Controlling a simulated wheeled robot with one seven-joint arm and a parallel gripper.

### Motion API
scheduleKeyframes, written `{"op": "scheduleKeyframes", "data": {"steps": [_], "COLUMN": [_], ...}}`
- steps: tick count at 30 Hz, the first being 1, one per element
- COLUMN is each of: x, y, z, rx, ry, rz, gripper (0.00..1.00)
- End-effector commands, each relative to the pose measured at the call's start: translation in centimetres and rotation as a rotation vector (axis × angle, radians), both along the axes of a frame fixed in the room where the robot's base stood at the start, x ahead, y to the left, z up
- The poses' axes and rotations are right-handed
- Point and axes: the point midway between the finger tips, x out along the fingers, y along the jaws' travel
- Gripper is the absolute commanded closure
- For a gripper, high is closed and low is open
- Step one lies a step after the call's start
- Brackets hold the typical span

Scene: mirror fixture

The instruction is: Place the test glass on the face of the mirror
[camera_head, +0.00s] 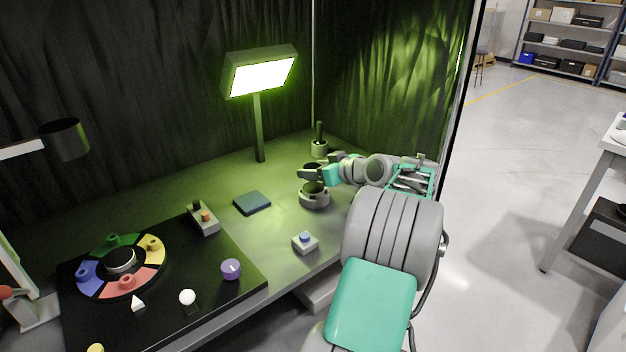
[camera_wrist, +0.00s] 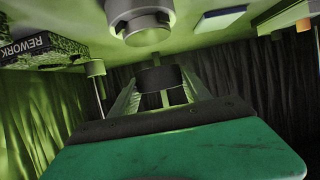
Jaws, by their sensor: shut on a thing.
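My gripper (camera_head: 318,177) reaches in from the right with its fingers level, low over the table. In the wrist view, which shows the scene upside down, my gripper (camera_wrist: 160,88) is shut on a dark short cylinder (camera_wrist: 160,77), apparently the test glass. The round grey mirror fixture (camera_head: 314,200) stands on the table just below the fingers; it shows at the top of the wrist view (camera_wrist: 140,18). The mirror's face is mostly hidden by my gripper and the held piece. I cannot tell whether the glass touches it.
A lit lamp (camera_head: 258,78) stands behind. A small holder with an upright dark rod (camera_head: 319,148) is just beyond my gripper. A dark blue pad (camera_head: 252,204) and a blue-button box (camera_head: 305,242) lie nearby. A dark board (camera_head: 240,288) with coloured parts fills the left.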

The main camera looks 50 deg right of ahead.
Motion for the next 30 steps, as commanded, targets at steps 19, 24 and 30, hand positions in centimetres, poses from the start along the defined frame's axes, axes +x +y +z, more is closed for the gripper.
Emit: {"op": "scheduleKeyframes", "data": {"steps": [19, 24, 30], "x": [0.7, 0.7, 0.7], "y": [-0.4, -0.4, -0.4], "z": [-4.4, -4.3, -4.3], "rx": [-0.001, -0.001, -0.001], "ry": [-0.001, -0.001, -0.001], "rz": [0.000, 0.000, 0.000], "gripper": [0.44, 0.30, 0.23]}}
